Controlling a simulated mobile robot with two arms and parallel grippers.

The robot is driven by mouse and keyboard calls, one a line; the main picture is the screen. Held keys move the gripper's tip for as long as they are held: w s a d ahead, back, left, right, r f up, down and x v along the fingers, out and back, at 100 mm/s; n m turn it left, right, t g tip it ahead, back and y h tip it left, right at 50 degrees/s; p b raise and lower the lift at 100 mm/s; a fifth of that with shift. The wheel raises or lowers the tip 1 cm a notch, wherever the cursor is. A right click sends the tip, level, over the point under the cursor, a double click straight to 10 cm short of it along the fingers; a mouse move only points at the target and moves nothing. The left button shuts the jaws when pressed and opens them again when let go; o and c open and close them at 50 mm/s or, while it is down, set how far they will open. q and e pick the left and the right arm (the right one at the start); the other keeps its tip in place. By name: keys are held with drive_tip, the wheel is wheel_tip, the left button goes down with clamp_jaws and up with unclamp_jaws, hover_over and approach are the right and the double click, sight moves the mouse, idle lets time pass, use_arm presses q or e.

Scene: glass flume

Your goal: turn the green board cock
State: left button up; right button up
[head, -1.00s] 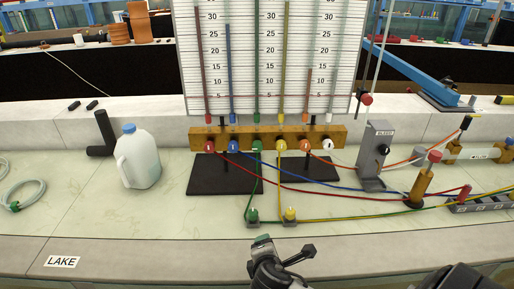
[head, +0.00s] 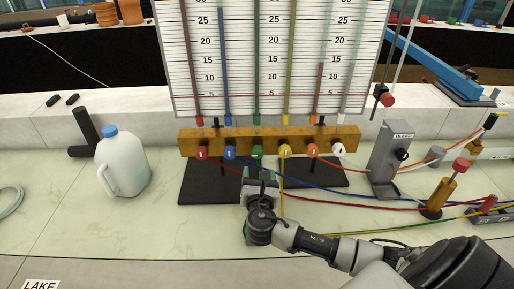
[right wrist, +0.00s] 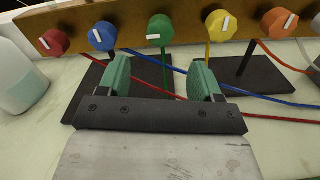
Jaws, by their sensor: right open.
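The green board cock (head: 257,151) is a round knob on the front of the wooden rail, below the green tube. In the right wrist view the green cock (right wrist: 160,29) shows a white mark lying about level. My right gripper (head: 260,177) is in front of and just below the green cock in the head view. In the right wrist view its two green-padded fingers (right wrist: 160,73) are apart with nothing between them, and the cock stands beyond the gap, apart from the fingertips. My left gripper is out of view.
A blue cock (right wrist: 102,36) and a yellow cock (right wrist: 217,25) flank the green one closely on the rail (head: 330,140). Coloured hoses cross the bench below. A white jug (head: 123,165) stands left, and a grey bleed bracket (head: 391,160) stands right.

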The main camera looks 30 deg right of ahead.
sight(257, 156)
drive_tip(key=x, duration=0.4)
drive_tip(key=shift+w+d+r, duration=0.1)
drive_tip(key=shift+w+r, duration=0.05)
drive_tip(key=shift+r, duration=0.15)
drive_tip(key=x, duration=0.4)
drive_tip(key=shift+f+p, duration=0.2)
drive_tip(key=shift+p, duration=0.15)
drive_tip(key=shift+w+d, duration=0.3)
drive_tip(key=shift+w, duration=0.1)
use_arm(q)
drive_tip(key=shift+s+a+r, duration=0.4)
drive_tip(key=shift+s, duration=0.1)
use_arm(e)
drive_tip(key=shift+c, duration=0.8)
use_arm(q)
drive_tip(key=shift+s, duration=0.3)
use_arm(e)
drive_tip(key=c, duration=0.7)
